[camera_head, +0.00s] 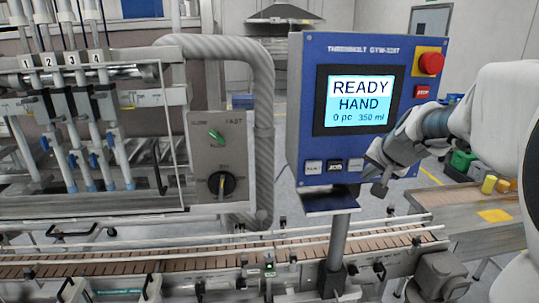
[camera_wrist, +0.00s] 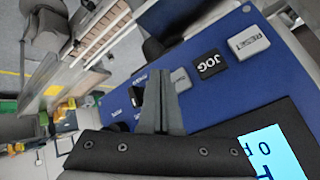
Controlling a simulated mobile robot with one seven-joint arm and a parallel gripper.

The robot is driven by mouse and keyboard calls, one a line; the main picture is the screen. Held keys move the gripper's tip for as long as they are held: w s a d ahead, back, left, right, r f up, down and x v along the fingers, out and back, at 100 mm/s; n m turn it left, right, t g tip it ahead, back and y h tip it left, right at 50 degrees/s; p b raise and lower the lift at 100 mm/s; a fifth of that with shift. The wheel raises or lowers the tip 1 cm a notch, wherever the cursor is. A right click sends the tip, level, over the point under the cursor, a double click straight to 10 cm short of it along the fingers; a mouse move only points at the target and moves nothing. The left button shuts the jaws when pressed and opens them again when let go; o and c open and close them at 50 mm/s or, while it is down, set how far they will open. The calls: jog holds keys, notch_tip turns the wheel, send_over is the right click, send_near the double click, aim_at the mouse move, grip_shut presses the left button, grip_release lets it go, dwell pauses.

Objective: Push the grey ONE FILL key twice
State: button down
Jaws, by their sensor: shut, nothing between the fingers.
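The blue control panel (camera_head: 300,110) has a row of keys under its screen (camera_head: 360,98), which reads "READY HAND 0 pc 350 ml". A grey key (camera_head: 356,164), probably ONE FILL, sits right of the black JOG key (camera_head: 335,165). In the wrist view the grey key (camera_wrist: 180,79) lies beside JOG (camera_wrist: 208,63), its legend unreadable and one side partly behind my finger. My gripper (camera_head: 379,188) is shut and empty in front of the panel's lower right. Its fingertips (camera_wrist: 158,75) appear close to the grey key; I cannot tell whether they touch anything.
A pale RESET key (camera_head: 312,167) is at the row's left end. A red emergency button (camera_head: 431,63) and a red STOP key (camera_head: 422,91) are at upper right. A conveyor (camera_head: 200,262) runs below the panel. Filling nozzles (camera_head: 90,170) stand at left.

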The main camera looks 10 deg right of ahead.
aim_at(357, 171)
jog(key=shift+w+a, duration=0.1)
jog(key=shift+w, duration=0.75)
jog(key=shift+w, duration=0.1)
dwell(1.4)
jog(key=shift+w, duration=0.35)
jog(key=shift+w, duration=0.4)
dwell(0.6)
dwell(0.3)
jog(key=shift+s+b, duration=0.35)
jog(key=shift+s, duration=0.5)
jog(key=shift+s+b, duration=1.15)
jog(key=shift+s, duration=1.35)
